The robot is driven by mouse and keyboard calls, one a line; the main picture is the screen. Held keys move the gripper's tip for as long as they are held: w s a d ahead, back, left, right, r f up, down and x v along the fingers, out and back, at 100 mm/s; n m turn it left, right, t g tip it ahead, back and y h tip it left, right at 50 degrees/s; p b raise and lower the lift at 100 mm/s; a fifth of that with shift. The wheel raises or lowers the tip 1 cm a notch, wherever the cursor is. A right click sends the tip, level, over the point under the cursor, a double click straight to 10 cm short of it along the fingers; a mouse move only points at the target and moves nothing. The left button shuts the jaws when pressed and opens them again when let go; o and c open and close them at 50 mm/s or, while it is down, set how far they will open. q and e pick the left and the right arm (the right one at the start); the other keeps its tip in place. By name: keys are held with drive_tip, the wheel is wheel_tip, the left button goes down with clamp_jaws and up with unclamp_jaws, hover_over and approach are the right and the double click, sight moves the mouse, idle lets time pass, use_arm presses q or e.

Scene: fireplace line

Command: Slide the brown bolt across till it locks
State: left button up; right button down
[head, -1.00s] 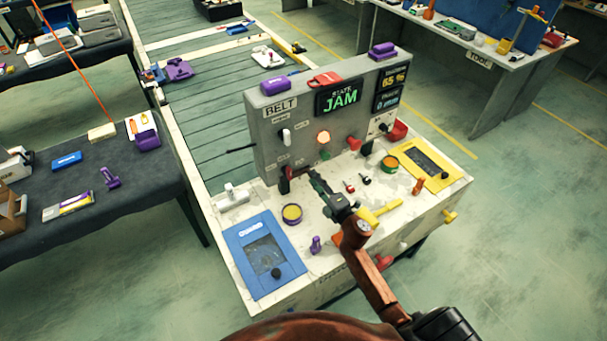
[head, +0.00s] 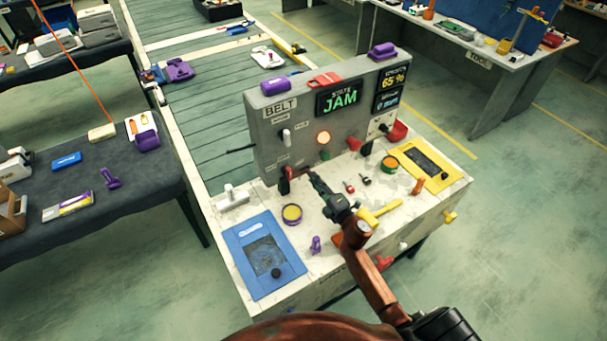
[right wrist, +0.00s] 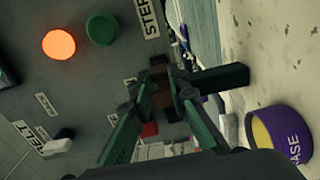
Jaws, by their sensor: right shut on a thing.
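My right gripper (head: 312,177) reaches over the white bench to the lower left of the grey BELT panel. In the right wrist view, its green fingers (right wrist: 165,97) are shut on a small brown piece, the brown bolt (right wrist: 160,88), low on the panel face. A dark bar (right wrist: 222,78) sticks out beside the fingertips. In the head view, the bolt is small and mostly hidden by the fingers, and its end position cannot be told. My left gripper is out of view.
The panel (head: 264,135) shows a JAM display (head: 340,98) and a lit orange button (head: 323,138). A round purple-rimmed container (head: 292,214), a blue framed panel (head: 262,258), a yellow hammer-shaped piece (head: 380,212) and a yellow framed panel (head: 428,165) are on the bench around my right arm.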

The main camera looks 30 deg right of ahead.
drive_tip(key=shift+a, duration=0.15)
drive_tip(key=shift+s+a, duration=0.15)
drive_tip(key=shift+a, duration=1.45)
drive_tip(key=c, duration=2)
unclamp_jaws()
drive_tip(key=shift+a, duration=0.15)
drive_tip(key=shift+o, duration=0.2)
drive_tip(key=p, duration=0.1)
approach(299, 176)
drive_tip(key=shift+s+r, duration=0.2)
drive_tip(key=shift+s, duration=0.5)
